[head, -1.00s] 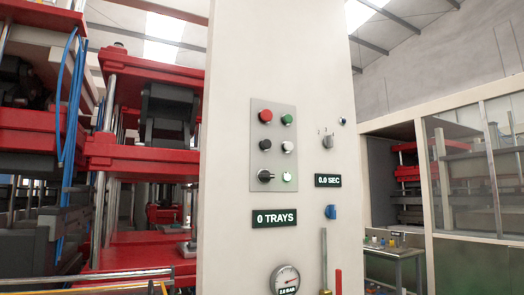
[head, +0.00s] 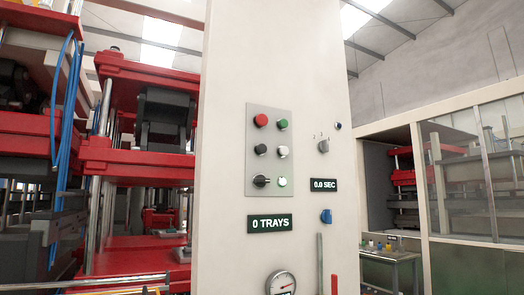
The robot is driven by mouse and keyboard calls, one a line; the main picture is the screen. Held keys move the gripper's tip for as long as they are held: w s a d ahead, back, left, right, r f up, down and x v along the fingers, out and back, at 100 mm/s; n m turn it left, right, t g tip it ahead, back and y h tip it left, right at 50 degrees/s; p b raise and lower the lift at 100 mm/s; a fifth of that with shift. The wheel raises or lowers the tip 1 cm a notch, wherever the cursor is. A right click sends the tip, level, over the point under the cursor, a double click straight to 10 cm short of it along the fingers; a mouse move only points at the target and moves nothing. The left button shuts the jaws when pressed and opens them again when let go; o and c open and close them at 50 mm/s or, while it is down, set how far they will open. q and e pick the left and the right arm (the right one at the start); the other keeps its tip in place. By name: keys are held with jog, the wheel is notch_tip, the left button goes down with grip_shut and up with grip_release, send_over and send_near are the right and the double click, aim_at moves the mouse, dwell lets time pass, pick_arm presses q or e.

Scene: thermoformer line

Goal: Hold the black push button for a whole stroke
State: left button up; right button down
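The black push button (head: 261,149) sits in the left column of a grey button plate (head: 270,108) on a pale control column. It is below a red button (head: 261,121) and left of a white button (head: 283,152). A green button (head: 282,125) is at the upper right of the plate. A black selector (head: 261,182) and a lit green-white button (head: 282,182) form the bottom row. Nothing touches the black button. Neither of my grippers shows in the head view.
Displays read "0 TRAYS" (head: 270,224) and "0.0 SEC" (head: 324,185). A grey rotary knob (head: 323,146), a blue knob (head: 326,216) and a pressure gauge (head: 281,283) are on the column. Red press machinery (head: 130,160) stands left; a glazed enclosure (head: 470,180) stands right.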

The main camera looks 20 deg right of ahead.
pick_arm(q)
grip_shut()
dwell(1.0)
